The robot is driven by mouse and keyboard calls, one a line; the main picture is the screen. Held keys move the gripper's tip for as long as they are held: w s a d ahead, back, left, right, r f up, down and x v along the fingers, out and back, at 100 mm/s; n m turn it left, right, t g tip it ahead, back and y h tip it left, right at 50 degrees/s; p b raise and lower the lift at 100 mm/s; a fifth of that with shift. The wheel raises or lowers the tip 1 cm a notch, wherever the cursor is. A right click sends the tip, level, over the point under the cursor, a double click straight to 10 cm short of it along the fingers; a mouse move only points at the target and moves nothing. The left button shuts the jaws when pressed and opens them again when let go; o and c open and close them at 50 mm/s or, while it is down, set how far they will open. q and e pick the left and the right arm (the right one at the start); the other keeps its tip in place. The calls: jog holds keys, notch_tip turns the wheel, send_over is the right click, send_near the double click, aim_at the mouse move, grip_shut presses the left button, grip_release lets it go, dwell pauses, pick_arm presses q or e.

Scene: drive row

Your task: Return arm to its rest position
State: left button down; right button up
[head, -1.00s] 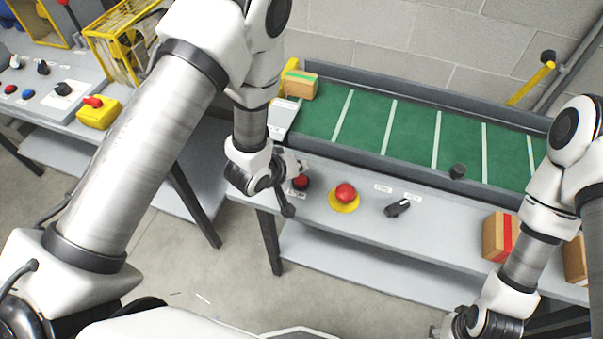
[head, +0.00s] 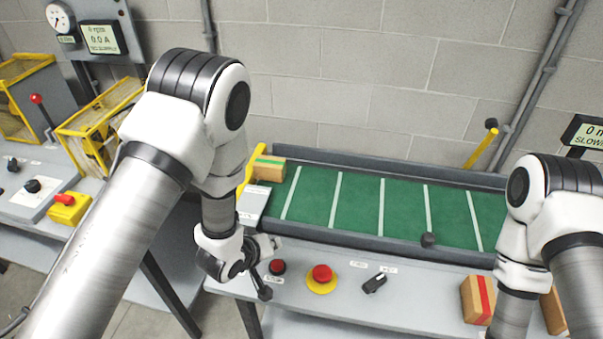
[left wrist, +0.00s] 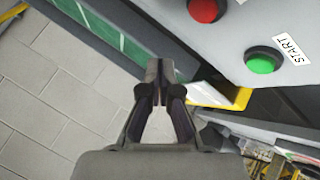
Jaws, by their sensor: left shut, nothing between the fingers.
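My left arm reaches in from the left in the head view. Its gripper (head: 263,290) hangs at the left end of the conveyor's grey control ledge (head: 420,290), beside a red button (head: 277,267). The left wrist view shows its fingers (left wrist: 158,75) closed together with nothing between them. That view also shows a green button (left wrist: 262,61) labelled START and a red button (left wrist: 205,8), both apart from the fingers. My right arm (head: 545,210) stands at the right; its gripper is out of the picture.
A green conveyor (head: 360,208) carries a box with a green stripe (head: 267,169) at its left end. A red mushroom button (head: 322,273) and a black switch (head: 374,284) sit on the ledge. A red-striped box (head: 478,299) stands near my right arm. Yellow-framed cages (head: 95,130) are at left.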

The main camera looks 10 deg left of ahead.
pick_arm(q)
jog(key=s+a+f+m+g+y, duration=0.1)
jog(key=s+a+f+g, duration=0.2)
jog(key=s, duration=0.6)
jog(key=s+a+f+m+g+y+b, duration=0.1)
jog(key=s+a+f+m+g, duration=0.1)
jog(key=s+f, duration=0.4)
jog(key=s+a+f+m+g+y+b, duration=0.1)
jog(key=s+a+f+g, duration=0.2)
jog(key=s, duration=0.8)
notch_tip(320, 180, down, 2)
jog(key=shift+s+a+f+m+g, duration=0.1)
jog(key=shift+s+a+m+g, duration=0.2)
jog(key=shift+a, duration=0.45)
jog(key=shift+w, duration=0.1)
